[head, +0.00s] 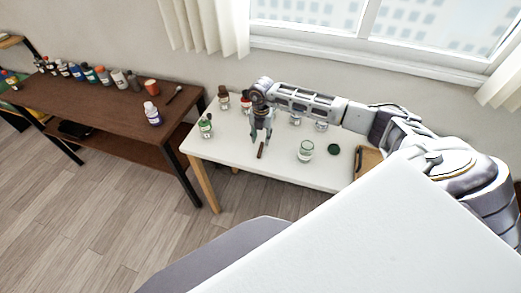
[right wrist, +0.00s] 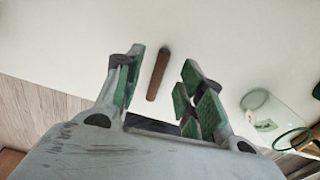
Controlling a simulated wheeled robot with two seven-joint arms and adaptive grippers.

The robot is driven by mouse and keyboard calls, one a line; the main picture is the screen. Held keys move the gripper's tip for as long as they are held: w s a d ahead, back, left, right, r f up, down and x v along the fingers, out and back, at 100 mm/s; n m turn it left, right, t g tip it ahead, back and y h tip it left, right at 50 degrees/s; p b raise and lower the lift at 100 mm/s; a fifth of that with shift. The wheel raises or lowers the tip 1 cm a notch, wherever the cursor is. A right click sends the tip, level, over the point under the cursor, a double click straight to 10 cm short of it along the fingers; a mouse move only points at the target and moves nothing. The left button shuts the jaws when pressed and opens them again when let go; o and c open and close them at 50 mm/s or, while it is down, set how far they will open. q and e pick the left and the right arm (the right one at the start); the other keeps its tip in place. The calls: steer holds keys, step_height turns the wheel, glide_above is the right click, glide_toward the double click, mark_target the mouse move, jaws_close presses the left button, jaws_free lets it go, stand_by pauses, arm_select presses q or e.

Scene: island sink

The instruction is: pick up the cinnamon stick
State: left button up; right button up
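A brown cinnamon stick (head: 261,151) lies on the white table (head: 222,150), near its front edge. It also shows in the right wrist view (right wrist: 158,75), between the green-padded fingers and beyond their tips. My right gripper (head: 260,138) is over the table, just above the stick, pointing down. In the right wrist view my right gripper (right wrist: 165,72) is open, with a finger on each side of the stick and neither seen touching it. My left gripper is not in view.
An open glass jar (head: 305,151) stands right of the stick, with a dark green lid (head: 333,149) beside it. A green-capped bottle (head: 206,127) stands left; several jars stand behind. A brown table (head: 110,110) with several bottles is at the left.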

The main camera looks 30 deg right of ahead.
mark_target(262, 144)
steer(key=shift+s+d+f+p, duration=0.1)
steer(key=shift+f+p, duration=0.2)
steer(key=shift+f, duration=1.65)
steer(key=c, duration=0.8)
